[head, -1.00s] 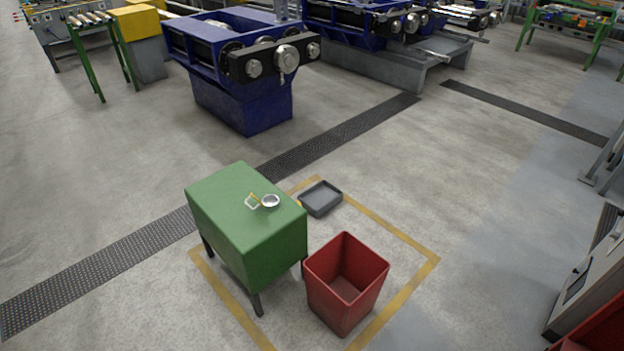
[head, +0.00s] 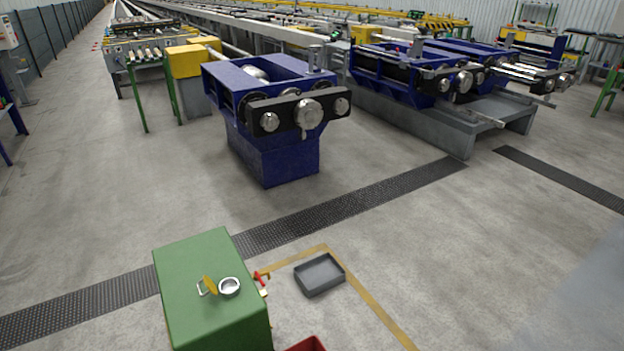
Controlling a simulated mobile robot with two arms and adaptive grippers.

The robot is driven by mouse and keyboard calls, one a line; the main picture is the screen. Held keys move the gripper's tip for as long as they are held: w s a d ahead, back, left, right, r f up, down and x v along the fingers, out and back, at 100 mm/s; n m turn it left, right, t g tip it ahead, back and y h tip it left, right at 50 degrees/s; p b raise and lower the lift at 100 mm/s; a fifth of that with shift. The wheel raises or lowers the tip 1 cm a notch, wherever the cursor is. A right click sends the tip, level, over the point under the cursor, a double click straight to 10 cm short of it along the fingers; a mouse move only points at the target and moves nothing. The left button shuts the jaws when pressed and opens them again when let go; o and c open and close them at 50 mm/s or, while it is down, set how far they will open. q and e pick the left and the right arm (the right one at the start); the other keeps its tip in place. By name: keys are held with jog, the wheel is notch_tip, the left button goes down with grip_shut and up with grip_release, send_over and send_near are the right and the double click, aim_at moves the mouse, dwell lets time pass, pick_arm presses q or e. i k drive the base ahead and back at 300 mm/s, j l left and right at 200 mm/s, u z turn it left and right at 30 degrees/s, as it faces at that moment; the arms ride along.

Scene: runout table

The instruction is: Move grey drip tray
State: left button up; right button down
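The grey drip tray (head: 320,286) is a shallow, rectangular, open-topped tray. It lies flat on the floor by the corner of a yellow floor line, to the right of a green cabinet. It looks empty. Neither of my grippers shows in the head view.
The green cabinet (head: 205,285) carries a small silver bowl (head: 229,287) and a yellow-and-white item. A red item (head: 262,277) shows at its right side. A red bin (head: 306,345) is mostly cut off below. Blue machines (head: 270,150) stand beyond a dark floor grating (head: 350,210). Floor to the right is clear.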

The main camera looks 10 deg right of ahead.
aim_at(317, 276)
jog(key=i+l+u, duration=0.15)
jog(key=l, duration=0.25)
jog(key=i+l+u, duration=0.1)
jog(key=l, duration=0.35)
jog(key=i+l+u, duration=0.15)
jog(key=l, duration=0.3)
jog(key=i+l+u, duration=0.15)
jog(key=l, duration=0.35)
jog(key=i+l+u, duration=0.15)
jog(key=l, duration=0.3)
jog(key=i+l+u, duration=0.1)
jog(key=l, duration=0.4)
